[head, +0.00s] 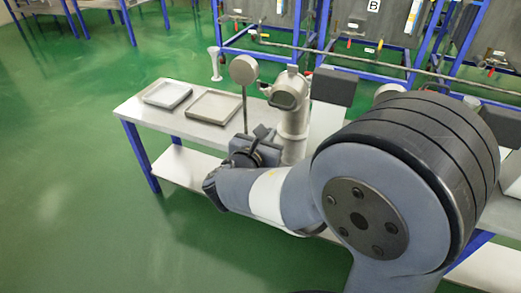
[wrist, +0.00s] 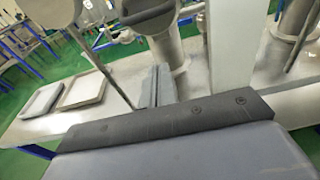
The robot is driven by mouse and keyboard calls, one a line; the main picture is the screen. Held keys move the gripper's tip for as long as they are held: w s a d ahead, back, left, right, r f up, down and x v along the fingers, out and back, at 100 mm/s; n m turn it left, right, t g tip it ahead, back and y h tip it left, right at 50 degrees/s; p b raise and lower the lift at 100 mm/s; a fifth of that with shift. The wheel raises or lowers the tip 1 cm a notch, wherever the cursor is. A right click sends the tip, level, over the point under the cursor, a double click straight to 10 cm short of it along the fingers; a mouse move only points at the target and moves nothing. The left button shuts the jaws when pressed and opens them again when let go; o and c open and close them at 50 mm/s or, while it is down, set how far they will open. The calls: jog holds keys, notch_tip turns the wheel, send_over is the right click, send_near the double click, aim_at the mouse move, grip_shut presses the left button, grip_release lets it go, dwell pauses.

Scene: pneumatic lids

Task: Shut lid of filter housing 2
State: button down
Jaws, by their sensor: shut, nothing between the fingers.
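A light grey filter housing (head: 294,118) stands on the bench, just beyond my gripper. Its top has a dark, tilted face, and I cannot tell whether that is a lid or an opening. In the wrist view the housing (wrist: 178,55) rises behind my fingers, with a dark piece at its top. My gripper (wrist: 155,86) is shut and empty, its two grey fingers together in front of the housing's lower body. In the head view my gripper (head: 262,134) is partly hidden by my own arm. A second grey housing (wrist: 298,30) stands at the right. No housing number is readable.
A round disc on a thin rod (head: 244,69) stands left of the housing. Two shallow trays (head: 213,107) (head: 167,95) lie at the bench's left end. A dark box (head: 335,87) is at the right. Green floor is clear at the left.

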aim_at(285, 96)
jog(key=w+r, duration=0.1)
jog(key=w+d+r, duration=0.1)
jog(key=r, duration=0.1)
jog(key=shift+w+r+b, duration=0.25)
jog(key=shift+w+b, duration=0.05)
jog(key=shift+b, duration=0.05)
jog(key=shift+r, duration=0.1)
jog(key=shift+r+p, duration=0.3)
jog(key=shift+p, duration=0.95)
